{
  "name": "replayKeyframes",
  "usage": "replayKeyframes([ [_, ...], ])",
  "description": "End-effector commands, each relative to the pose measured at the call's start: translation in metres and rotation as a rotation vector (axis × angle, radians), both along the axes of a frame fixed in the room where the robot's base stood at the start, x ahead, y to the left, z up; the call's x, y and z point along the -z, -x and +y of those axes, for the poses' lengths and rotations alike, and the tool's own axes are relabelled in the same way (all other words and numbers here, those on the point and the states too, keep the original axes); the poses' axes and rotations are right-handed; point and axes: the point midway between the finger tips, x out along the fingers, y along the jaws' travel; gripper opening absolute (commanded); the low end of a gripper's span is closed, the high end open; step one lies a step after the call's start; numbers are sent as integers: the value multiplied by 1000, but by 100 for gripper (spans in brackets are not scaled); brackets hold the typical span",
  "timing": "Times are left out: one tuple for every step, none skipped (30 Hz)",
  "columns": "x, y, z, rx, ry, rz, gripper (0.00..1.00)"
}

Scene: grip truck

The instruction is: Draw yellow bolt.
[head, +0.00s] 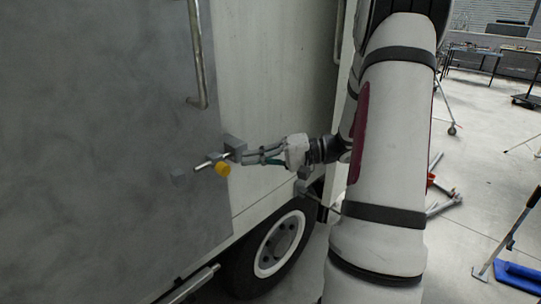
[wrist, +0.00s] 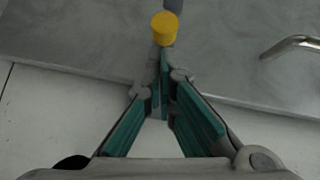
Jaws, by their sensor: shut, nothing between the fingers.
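The yellow bolt knob (head: 223,169) sits on a metal bolt rod (head: 207,164) on the grey truck door panel. In the wrist view the yellow knob (wrist: 164,28) is just beyond my fingertips, near the top middle. My gripper (head: 238,157) reaches in from the right, with its tips close to the bolt's grey bracket (head: 235,146). In the wrist view my gripper (wrist: 161,85) has its teal-padded fingers together at the tips, with nothing between them. I cannot tell whether the tips touch the bolt or bracket.
A vertical metal handle (head: 197,60) stands on the door above the bolt; it also shows in the wrist view (wrist: 290,43). A truck wheel (head: 277,246) is below.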

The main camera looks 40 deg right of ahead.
Motion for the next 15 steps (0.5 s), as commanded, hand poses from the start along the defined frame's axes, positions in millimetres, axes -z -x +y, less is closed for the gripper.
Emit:
replayKeyframes([
  [0, -4, 5, -1, -1, 1, 0],
  [1, -7, 7, -1, -1, 0, 0],
  [2, -9, 10, -2, -1, 0, 0],
  [2, -11, 12, -2, 0, -1, 0],
  [2, -13, 14, -1, 1, -1, 0],
  [3, -14, 15, 0, 1, -1, 0],
  [3, -15, 16, 1, 1, -1, 0],
  [3, -16, 16, 1, 1, -1, 0],
  [3, -17, 17, 1, 1, -1, 0],
  [4, -17, 17, 1, 1, -1, 0],
  [4, -17, 17, 1, 0, 0, 0],
  [4, -17, 17, 1, 0, 0, 0],
  [4, -17, 17, 1, 1, -1, 0],
  [4, -17, 17, 1, 0, 0, 0],
  [4, -17, 17, 1, 1, -1, 0],
])
